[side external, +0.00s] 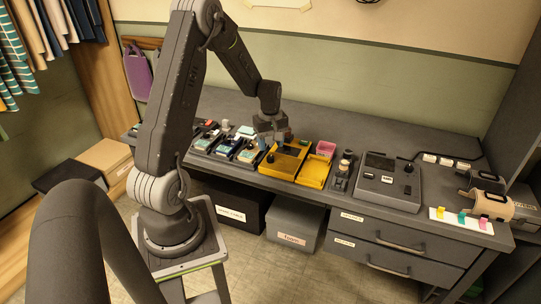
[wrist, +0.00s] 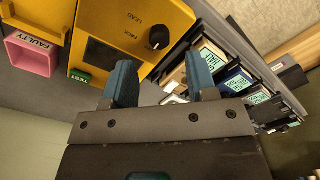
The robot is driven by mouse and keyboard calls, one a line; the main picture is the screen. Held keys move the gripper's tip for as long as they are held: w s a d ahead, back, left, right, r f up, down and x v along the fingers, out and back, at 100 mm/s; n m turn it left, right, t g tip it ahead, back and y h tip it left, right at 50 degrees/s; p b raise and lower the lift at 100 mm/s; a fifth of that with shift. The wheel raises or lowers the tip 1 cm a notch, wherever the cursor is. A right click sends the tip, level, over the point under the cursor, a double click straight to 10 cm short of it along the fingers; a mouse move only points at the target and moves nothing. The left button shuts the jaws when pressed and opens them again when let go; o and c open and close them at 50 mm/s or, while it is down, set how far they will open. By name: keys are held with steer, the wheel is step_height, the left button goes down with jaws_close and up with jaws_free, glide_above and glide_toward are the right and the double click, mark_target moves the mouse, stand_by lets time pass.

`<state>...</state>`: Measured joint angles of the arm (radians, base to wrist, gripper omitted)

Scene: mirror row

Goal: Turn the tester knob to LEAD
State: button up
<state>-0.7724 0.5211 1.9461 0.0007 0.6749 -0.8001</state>
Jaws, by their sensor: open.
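The yellow tester (side external: 283,166) sits on the grey bench, just below my gripper (side external: 272,136) in the side view. In the wrist view the tester (wrist: 123,25) fills the upper left. Its round black knob (wrist: 158,37) stands beside the printed words LEAD and PACK, with a small pale mark near its edge; I cannot tell for sure where it points. My gripper (wrist: 161,63) is open and empty, with blue-grey fingers. The knob shows above and between the fingertips, apart from them. A dark screen (wrist: 101,55) and a green TEST label (wrist: 81,76) are on the tester.
A pink FAULTY bin (wrist: 30,54) stands by a yellow tray (side external: 313,174). Several devices with pale screens (wrist: 237,82) stand in a row close on the tester's other side. A grey box with a knob (side external: 390,180) stands farther right on the bench.

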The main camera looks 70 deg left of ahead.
mark_target(271, 157)
steer(key=shift+f, duration=2.6)
steer(key=shift+c, duration=0.4)
steer(key=c, duration=0.8)
steer(key=shift+c, duration=0.2)
